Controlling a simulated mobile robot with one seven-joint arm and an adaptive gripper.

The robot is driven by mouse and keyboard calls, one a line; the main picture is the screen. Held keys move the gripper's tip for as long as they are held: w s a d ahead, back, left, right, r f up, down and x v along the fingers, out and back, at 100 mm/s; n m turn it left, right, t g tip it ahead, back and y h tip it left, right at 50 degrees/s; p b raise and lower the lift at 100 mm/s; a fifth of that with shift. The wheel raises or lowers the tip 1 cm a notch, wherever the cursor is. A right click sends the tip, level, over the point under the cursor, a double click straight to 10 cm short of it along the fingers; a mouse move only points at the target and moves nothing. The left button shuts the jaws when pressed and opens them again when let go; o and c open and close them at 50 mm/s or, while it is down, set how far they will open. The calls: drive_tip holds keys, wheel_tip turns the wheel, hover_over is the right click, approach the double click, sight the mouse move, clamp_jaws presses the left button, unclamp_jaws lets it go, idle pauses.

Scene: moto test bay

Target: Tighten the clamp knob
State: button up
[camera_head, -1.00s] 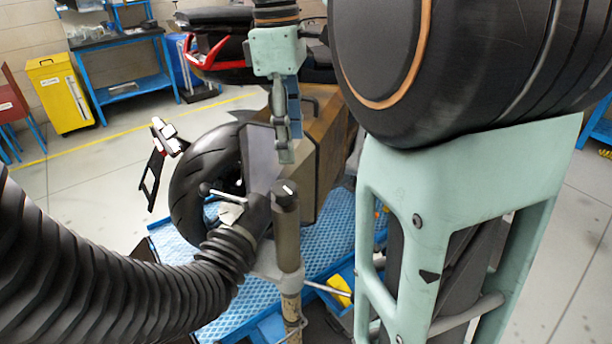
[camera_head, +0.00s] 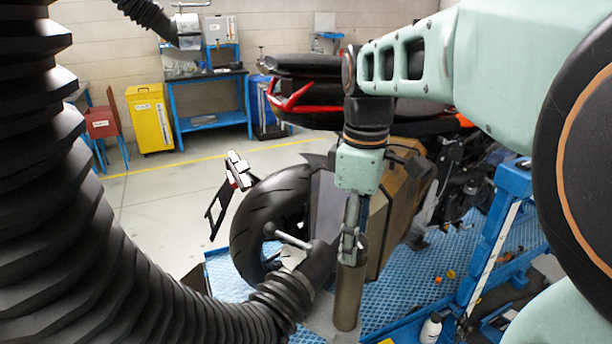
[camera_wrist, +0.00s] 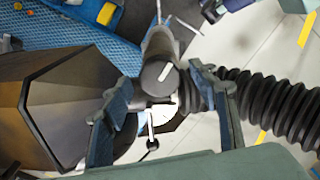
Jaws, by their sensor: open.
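The clamp knob (camera_wrist: 160,76) is a dark round cap with a white line across its top, on an upright cylindrical post. In the wrist view it lies between my open gripper's fingertips (camera_wrist: 161,80), with a visible gap on each side. In the head view my gripper (camera_head: 351,240) points down, directly over the post (camera_head: 347,300), and its fingers hide the knob's top. I cannot tell whether the fingers touch it. A lever with a ball end (camera_wrist: 152,143) sticks out beside the post; it also shows in the head view (camera_head: 290,238).
A ribbed black hose (camera_head: 280,300) joins a nozzle close left of the post. A motorcycle with its rear tyre (camera_head: 265,215) and a boxy brown-grey case (camera_head: 385,200) stands behind. A blue lift platform (camera_head: 400,285) lies below.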

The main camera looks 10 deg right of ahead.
drive_tip(key=shift+f, duration=0.25)
drive_tip(key=c, duration=1.2)
drive_tip(key=shift+o, duration=0.2)
drive_tip(key=shift+m+p, duration=0.6)
drive_tip(key=shift+m, duration=1.8)
drive_tip(key=o, duration=1.2)
drive_tip(key=shift+c, duration=0.2)
drive_tip(key=shift+r, duration=0.1)
wheel_tip(320, 180, up, 12)
